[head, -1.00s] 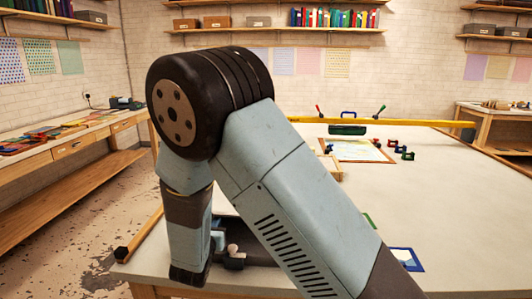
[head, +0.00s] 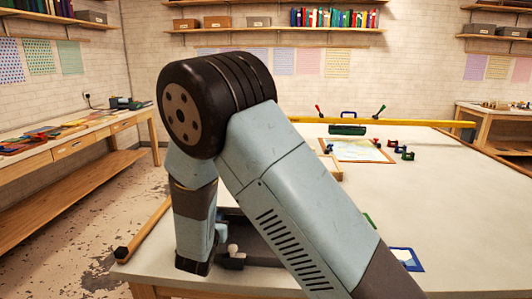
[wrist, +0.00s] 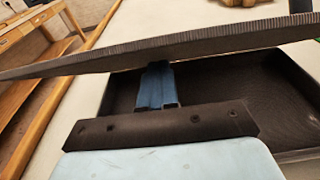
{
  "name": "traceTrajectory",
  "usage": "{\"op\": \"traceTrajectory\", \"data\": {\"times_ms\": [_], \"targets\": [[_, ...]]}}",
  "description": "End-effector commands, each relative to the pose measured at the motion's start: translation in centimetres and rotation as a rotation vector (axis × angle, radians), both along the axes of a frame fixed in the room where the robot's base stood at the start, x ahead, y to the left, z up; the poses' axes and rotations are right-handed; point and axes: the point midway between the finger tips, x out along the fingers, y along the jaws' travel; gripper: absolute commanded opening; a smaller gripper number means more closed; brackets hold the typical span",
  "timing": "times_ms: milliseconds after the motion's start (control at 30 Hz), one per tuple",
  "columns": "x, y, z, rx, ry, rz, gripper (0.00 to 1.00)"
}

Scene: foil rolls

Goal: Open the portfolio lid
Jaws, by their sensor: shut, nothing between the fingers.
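The portfolio is a dark, shallow case on the near left of the table. In the wrist view its lid (wrist: 215,40) is a long dark slab with a ribbed edge, raised at a slant above the open tray (wrist: 275,85). My gripper (wrist: 157,72) is shut and empty. Its blue fingers reach beneath the lid's edge, and their tips are partly hidden by it. I cannot tell whether they touch the lid. In the head view my arm covers much of the portfolio (head: 262,252).
The pale table (head: 440,190) is mostly clear on the right. A blue-framed card (head: 406,259) lies near its front. A wood-framed picture (head: 355,150), small clamps (head: 403,153) and a long yellow bar (head: 400,122) lie farther back. A wooden bar (head: 143,232) runs along the left edge.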

Motion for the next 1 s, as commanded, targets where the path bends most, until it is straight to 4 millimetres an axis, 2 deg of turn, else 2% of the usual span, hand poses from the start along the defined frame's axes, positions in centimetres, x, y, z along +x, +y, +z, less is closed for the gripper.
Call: {"op": "traceTrajectory", "data": {"times_ms": [1000], "targets": [[5.4, -0.5, 0.0, 0.0, 0.0, 0.001, 0.0]]}}
